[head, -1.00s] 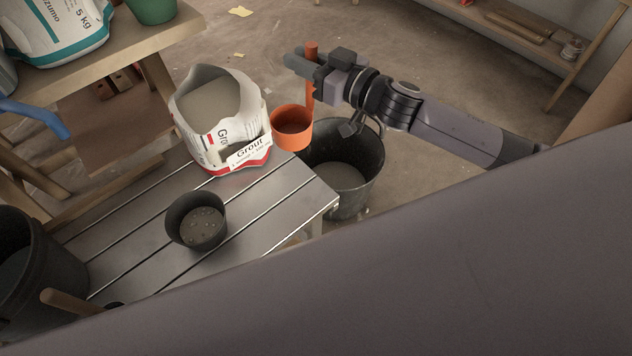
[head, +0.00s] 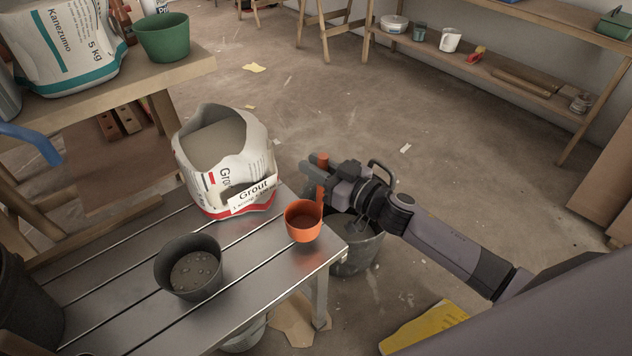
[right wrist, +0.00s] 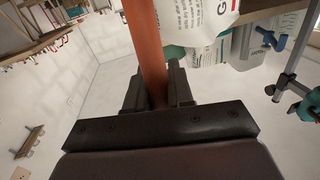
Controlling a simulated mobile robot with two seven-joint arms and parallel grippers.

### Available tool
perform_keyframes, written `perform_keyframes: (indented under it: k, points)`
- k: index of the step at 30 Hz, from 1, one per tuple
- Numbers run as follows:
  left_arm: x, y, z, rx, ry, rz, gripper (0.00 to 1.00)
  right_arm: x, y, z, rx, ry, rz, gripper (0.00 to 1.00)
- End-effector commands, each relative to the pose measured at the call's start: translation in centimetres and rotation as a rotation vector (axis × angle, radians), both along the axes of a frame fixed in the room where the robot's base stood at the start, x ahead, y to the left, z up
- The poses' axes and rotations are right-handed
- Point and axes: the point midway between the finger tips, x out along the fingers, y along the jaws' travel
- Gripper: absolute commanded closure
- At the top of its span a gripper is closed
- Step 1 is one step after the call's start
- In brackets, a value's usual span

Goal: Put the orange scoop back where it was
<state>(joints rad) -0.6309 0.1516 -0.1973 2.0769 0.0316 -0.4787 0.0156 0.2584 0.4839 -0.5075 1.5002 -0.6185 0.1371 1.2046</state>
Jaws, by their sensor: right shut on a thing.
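My right gripper (head: 322,180) is shut on the upright handle of the orange scoop (head: 304,222). The scoop's round cup is over the right end of the slatted metal bench (head: 245,262), beside the grout bag (head: 225,155). I cannot tell whether the cup touches the bench. The cup's inside looks brownish; I cannot make out any contents. In the right wrist view the orange handle (right wrist: 146,45) runs between the two dark fingers (right wrist: 157,92). The open grout bag holds grey powder. My left gripper is not in view.
A dark pot (head: 188,268) with grey, lumpy contents stands on the bench. A black bucket (head: 358,250) stands on the floor just past the bench's right end. A wooden table (head: 150,80) with a green pot (head: 163,38) is at upper left. The floor beyond is open.

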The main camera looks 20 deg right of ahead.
Motion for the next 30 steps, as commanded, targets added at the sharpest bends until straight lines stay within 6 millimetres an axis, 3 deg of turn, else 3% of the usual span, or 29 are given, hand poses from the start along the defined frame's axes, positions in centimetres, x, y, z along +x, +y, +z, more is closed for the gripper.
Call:
perform_keyframes:
  k: [3, 6, 10, 17, 18, 20, 30]
  points:
    - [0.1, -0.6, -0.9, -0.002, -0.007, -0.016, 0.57, 0.0, 0.1, -2.5, 0.003, 0.003, -0.001, 1.0]
    - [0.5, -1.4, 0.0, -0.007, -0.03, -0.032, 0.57, 0.0, 0.0, -3.5, 0.001, 0.002, -0.001, 1.0]
    - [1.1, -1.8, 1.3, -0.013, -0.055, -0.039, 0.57, 0.0, 0.0, -3.2, 0.0, 0.0, 0.001, 1.0]
    - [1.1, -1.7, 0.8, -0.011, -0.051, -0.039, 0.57, 0.0, 0.0, -3.6, -0.001, 0.001, 0.0, 1.0]
    - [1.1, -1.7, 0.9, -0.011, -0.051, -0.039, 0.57, 0.0, 0.0, -3.6, -0.002, 0.001, 0.0, 0.68]
    - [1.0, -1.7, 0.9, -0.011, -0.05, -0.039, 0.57, 0.0, 0.0, -3.6, -0.002, 0.001, 0.0, 0.53]
    - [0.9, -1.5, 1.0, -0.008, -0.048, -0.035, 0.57, 0.0, 0.0, -3.2, -0.002, 0.001, 0.0, 0.53]
